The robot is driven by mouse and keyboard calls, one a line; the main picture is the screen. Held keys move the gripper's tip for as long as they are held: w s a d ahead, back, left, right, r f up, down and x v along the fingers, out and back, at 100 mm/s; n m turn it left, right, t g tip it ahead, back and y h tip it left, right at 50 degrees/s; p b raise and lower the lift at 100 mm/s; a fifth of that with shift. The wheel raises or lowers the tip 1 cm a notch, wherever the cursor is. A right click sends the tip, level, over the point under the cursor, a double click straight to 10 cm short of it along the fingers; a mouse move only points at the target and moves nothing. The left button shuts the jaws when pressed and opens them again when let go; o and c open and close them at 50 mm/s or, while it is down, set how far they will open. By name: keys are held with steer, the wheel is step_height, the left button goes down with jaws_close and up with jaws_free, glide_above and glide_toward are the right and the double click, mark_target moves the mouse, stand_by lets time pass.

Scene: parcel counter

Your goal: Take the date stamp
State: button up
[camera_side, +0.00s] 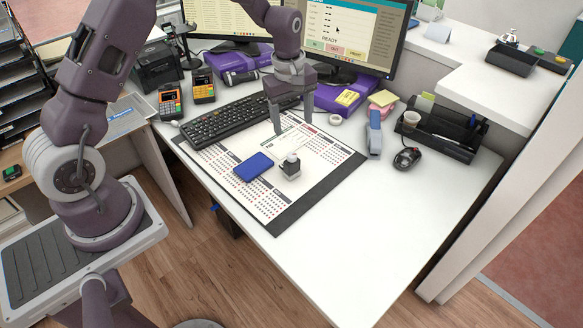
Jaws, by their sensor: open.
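The date stamp (290,168), small with a dark base and a dark top, stands upright on the calendar desk mat (325,205). A blue flat pad (253,167), perhaps an ink pad, lies just left of it. My gripper (293,126) points down with its two fingers apart, empty, over the back part of the mat. It is behind the stamp in the picture and apart from it. How high the fingertips are above the paper slip (287,143) on the mat is hard to tell.
A black keyboard (232,122) lies behind the mat. To the right are a blue-grey stapler (374,135), a mouse (407,158) and a black organizer (440,135) with a cup. Card terminals (170,101) stand at the left. The front right of the white desk (400,235) is clear.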

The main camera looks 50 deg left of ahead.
mark_target(291, 163)
steer(key=f+n, duration=0.1)
steer(key=f, duration=0.2)
steer(key=a+f, duration=0.1)
steer(key=f, duration=0.2)
steer(key=w+f+n+g, duration=0.1)
steer(key=f, duration=0.3)
steer(key=shift+a+n, duration=0.3)
steer(key=shift+a, duration=0.05)
steer(key=f, duration=0.6)
steer(key=shift+s+d+f, duration=0.15)
steer(key=shift+d+f, duration=0.1)
steer(key=shift+f, duration=0.15)
jaws_close()
